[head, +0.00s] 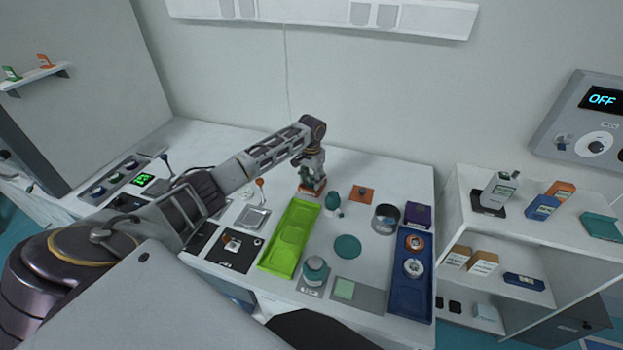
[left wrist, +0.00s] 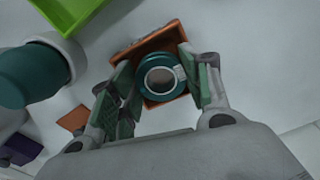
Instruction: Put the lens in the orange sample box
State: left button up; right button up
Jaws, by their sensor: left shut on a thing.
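The orange sample box (left wrist: 147,45) is an open box under my left gripper; its rim shows behind and below the fingers. The lens (left wrist: 160,76) is a round teal ring with a pale centre. My left gripper (left wrist: 159,66) is shut on it, one finger on each side, and holds it over the box opening. I cannot tell whether the lens touches the box floor. In the head view my left gripper (head: 311,172) points down at the orange box (head: 318,188) at the back of the table; the fingers and box walls hide the lens there. My right gripper is not in view.
A teal bottle (head: 332,201) stands close right of the box. A green tray (head: 268,262) lies in front. An orange square (head: 361,194), a grey cylinder (head: 385,218), a purple box (head: 418,213) and a blue tray (head: 412,301) are further right. Bare table lies behind the box.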

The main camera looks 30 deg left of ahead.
aim_at(312, 180)
pick_arm(q)
jog(key=o, duration=0.8)
jog(key=shift+s+d+f, duration=0.15)
jog(key=shift+s+f, duration=0.1)
jog(key=shift+f, duration=0.25)
jog(key=shift+s+d+f, duration=0.1)
jog(key=shift+s+f, duration=0.1)
jog(key=shift+f, duration=0.3)
jog(key=shift+o, duration=1.1)
jog(key=shift+w+a+f, duration=0.1)
jog(key=shift+w+f, duration=0.1)
jog(key=shift+w, duration=0.05)
jog(key=shift+a+r, duration=0.2)
jog(key=shift+r, duration=0.05)
jog(key=shift+r, duration=0.15)
jog(key=shift+w+r, duration=0.15)
jog(key=shift+r, duration=0.25)
notch_tip(312, 180, up, 12)
jog(key=b, duration=0.1)
jog(key=shift+r, duration=0.2)
